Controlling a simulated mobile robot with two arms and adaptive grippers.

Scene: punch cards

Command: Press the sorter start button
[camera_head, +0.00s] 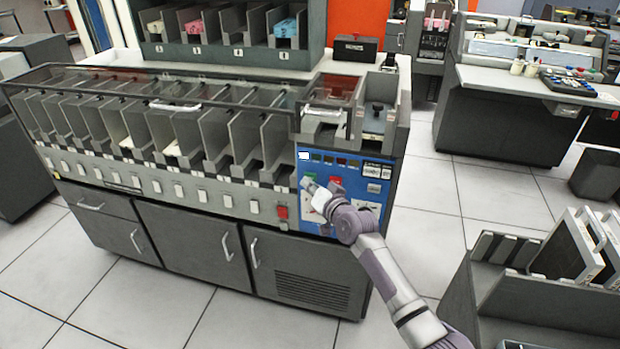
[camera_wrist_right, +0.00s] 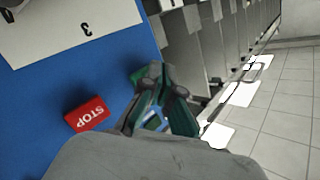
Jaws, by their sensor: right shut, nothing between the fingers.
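The sorter's blue control panel (camera_head: 349,160) faces me at the right end of the long grey machine. My right gripper (camera_head: 309,184) is in front of the panel's left part, with shut, empty fingers. In the right wrist view, the fingers (camera_wrist_right: 156,72) point at the panel's edge area, and a green button (camera_wrist_right: 136,76) shows partly behind their tips. I cannot tell whether they touch it. The red STOP button (camera_wrist_right: 88,114) is beside it, and it shows in the head view (camera_head: 336,181) just right of the gripper. My left gripper is out of view.
A row of card pockets (camera_head: 190,140) runs left of the panel. A red square (camera_head: 281,212) sits at the panel's lower left. A card rack (camera_head: 530,285) stands at the lower right. Tiled floor (camera_head: 425,210) is clear between them.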

